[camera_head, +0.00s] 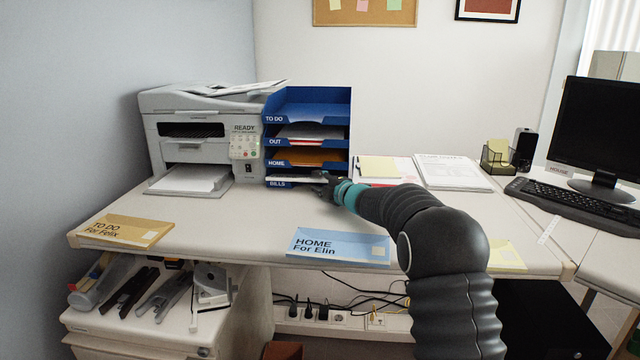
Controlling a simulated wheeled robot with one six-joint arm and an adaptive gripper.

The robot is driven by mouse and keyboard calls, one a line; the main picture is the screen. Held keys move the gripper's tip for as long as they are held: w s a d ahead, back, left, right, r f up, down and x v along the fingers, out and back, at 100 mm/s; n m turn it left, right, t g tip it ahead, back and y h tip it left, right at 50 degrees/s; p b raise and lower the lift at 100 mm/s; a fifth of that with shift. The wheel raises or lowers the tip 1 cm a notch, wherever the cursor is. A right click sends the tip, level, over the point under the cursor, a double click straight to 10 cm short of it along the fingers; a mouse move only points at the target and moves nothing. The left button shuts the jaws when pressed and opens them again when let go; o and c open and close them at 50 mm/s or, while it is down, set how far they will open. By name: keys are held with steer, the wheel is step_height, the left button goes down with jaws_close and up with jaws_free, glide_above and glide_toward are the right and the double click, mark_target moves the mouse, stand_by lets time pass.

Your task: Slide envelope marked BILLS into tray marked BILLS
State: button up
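The blue tray stack (307,109) stands beside the printer, with levels labelled TO DO, OUT, HOME and, at the bottom, BILLS. My gripper (322,182) is at the front right of the BILLS tray (278,184). A thin white flat item (298,179) shows at that tray's opening and reaches towards my fingers. I cannot read any marking on it, nor tell whether my fingers hold it. The fingers are small and dark, so their opening is unclear. No envelope in view shows a readable BILLS marking.
An orange envelope, TO DO For Felix (126,230), and a blue one, HOME For Elin (339,245), lie along the desk's front. A pale yellow one (507,255) lies partly behind my arm. The printer (200,135) stands left of the stack, papers (452,172) right.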

steer(key=v, duration=1.2)
steer(key=shift+d, duration=0.1)
steer(key=shift+d+r, duration=0.2)
steer(key=shift+r, duration=0.1)
steer(key=s+d+r+m+h, duration=0.3)
steer(key=s+d+m+h, duration=0.2)
steer(key=s+d+m, duration=0.3)
steer(key=s+d+r+m+h, duration=0.3)
steer(key=s+d+m+h, duration=0.3)
steer(key=s, duration=0.4)
steer(key=s+f+m+g, duration=0.2)
steer(key=s+f+m, duration=0.1)
steer(key=s, duration=0.7)
steer(key=s+f+m+g, duration=0.3)
steer(key=s+f+m, duration=0.1)
steer(key=s, duration=0.7)
steer(key=s+f+m+g, duration=0.2)
steer(key=s+f, duration=0.3)
steer(key=s, duration=0.5)
steer(key=shift+s+d+m+g+y, duration=0.3)
steer(key=shift+m+g, duration=0.1)
steer(key=shift+m, duration=0.4)
steer(key=shift+w, duration=0.1)
